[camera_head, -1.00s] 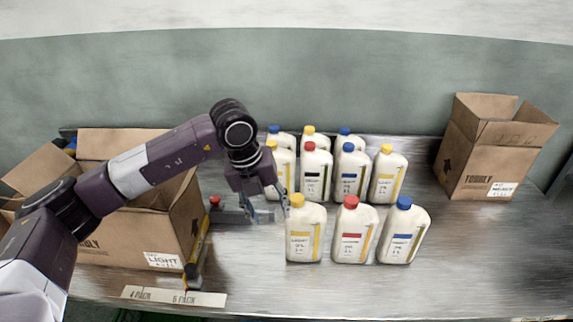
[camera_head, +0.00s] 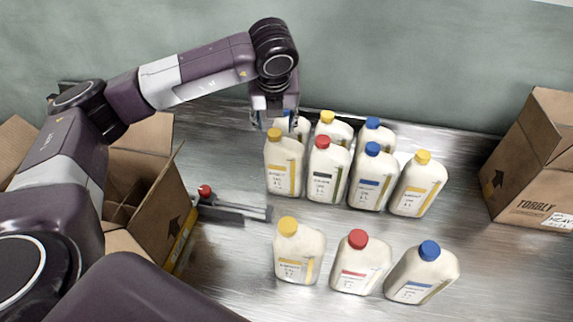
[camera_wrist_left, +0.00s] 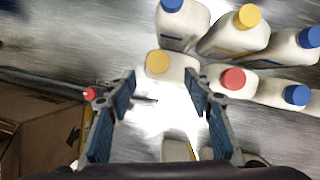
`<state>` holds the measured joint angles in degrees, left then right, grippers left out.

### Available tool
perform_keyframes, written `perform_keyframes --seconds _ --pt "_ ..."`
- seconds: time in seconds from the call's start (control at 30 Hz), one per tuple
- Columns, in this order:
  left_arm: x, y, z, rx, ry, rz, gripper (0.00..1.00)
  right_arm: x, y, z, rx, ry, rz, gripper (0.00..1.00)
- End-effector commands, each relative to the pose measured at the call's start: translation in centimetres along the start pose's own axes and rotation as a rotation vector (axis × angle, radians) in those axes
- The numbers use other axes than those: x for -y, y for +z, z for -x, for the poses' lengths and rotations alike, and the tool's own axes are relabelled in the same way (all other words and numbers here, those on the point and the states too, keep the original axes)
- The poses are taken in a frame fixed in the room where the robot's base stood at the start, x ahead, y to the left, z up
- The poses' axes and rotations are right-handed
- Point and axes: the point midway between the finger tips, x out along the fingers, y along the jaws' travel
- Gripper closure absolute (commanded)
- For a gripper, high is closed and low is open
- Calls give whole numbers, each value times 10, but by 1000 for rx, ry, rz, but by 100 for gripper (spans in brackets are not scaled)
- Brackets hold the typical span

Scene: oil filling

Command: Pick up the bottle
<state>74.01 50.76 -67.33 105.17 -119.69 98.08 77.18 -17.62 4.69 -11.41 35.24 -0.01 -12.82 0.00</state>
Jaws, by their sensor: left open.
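White bottles with coloured caps stand upright on the metal table in three rows. The front row has a yellow-capped bottle (camera_head: 299,255), a red-capped bottle (camera_head: 360,266) and a blue-capped bottle (camera_head: 423,276). The middle row starts at the left with a yellow-capped bottle (camera_head: 283,168). My left gripper (camera_head: 272,117) is open and empty, and in the head view it hides the cap of the back-left bottle. In the left wrist view its spread fingers (camera_wrist_left: 163,84) frame bare table, with the middle-row yellow-capped bottle (camera_wrist_left: 172,66) just beyond the tips.
An open cardboard box (camera_head: 160,200) stands at the left, partly behind my arm. A red-knobbed lever (camera_head: 205,191) lies between it and the bottles. Another box (camera_head: 525,170) stands at the right edge. Bare table (camera_head: 465,190) lies right of the bottles.

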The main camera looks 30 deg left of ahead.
Motion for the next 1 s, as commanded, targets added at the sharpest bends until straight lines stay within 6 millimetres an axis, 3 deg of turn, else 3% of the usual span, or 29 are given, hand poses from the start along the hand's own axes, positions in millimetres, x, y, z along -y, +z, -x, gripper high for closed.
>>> perform_keyframes --seconds 0.17,0.4,0.7,1.0 --pt "-3 2 -15 -3 4 -1 53 1 7 18 11 -1 0 56" --pt "-4 1 -47 -2 2 0 53 -2 -17 32 -23 2 1 56" --pt "-3 1 -54 0 -1 1 53 -3 -21 32 -28 2 1 56" --pt "-3 1 -53 0 -1 0 86 0 -10 32 -11 -1 1 56"
